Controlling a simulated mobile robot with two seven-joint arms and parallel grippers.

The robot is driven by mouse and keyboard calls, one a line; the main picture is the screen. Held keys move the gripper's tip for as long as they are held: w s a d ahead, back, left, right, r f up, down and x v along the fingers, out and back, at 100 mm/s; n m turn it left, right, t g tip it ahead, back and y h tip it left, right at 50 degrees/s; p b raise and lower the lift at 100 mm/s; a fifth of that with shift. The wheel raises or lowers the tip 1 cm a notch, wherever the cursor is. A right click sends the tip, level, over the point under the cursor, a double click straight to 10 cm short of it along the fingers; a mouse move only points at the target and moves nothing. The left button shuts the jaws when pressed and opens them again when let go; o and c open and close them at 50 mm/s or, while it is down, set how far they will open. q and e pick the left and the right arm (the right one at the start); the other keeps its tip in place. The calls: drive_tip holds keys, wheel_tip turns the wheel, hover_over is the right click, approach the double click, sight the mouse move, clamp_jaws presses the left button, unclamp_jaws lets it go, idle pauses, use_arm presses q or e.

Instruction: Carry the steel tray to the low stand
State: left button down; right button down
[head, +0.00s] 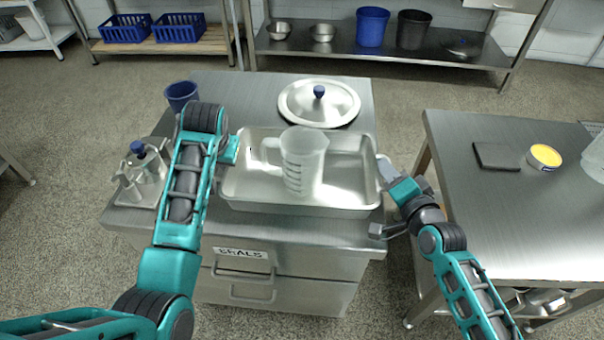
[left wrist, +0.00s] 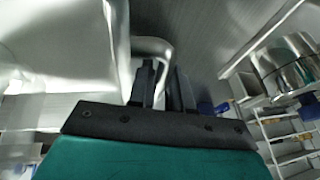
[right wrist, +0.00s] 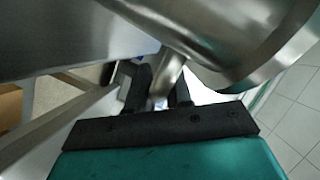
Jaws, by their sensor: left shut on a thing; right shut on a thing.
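The steel tray (head: 345,200) is a shallow rectangular pan over the drawer cabinet's top; I cannot tell whether it touches that top. A translucent measuring jug (head: 303,160) stands upright inside it. My left gripper (head: 230,150) is shut on the tray's left handle, a bent loop that shows between the fingers in the left wrist view (left wrist: 152,48). My right gripper (head: 384,176) is shut on the tray's right handle, which also shows in the right wrist view (right wrist: 168,75). I cannot tell which piece of furniture is the low stand.
Behind the tray lies a round lid (head: 300,103) with a blue knob. A blue cup (head: 181,95) and a small steel device (head: 140,175) stand at the left. A steel table (head: 480,215) is at the right, its near part bare. Grey floor separates it from the cabinet (head: 280,292).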

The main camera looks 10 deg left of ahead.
use_arm(q)
drive_tip(key=shift+w+r, duration=0.1)
drive_tip(key=shift+r, duration=0.15)
use_arm(e)
drive_tip(key=shift+r, duration=0.2)
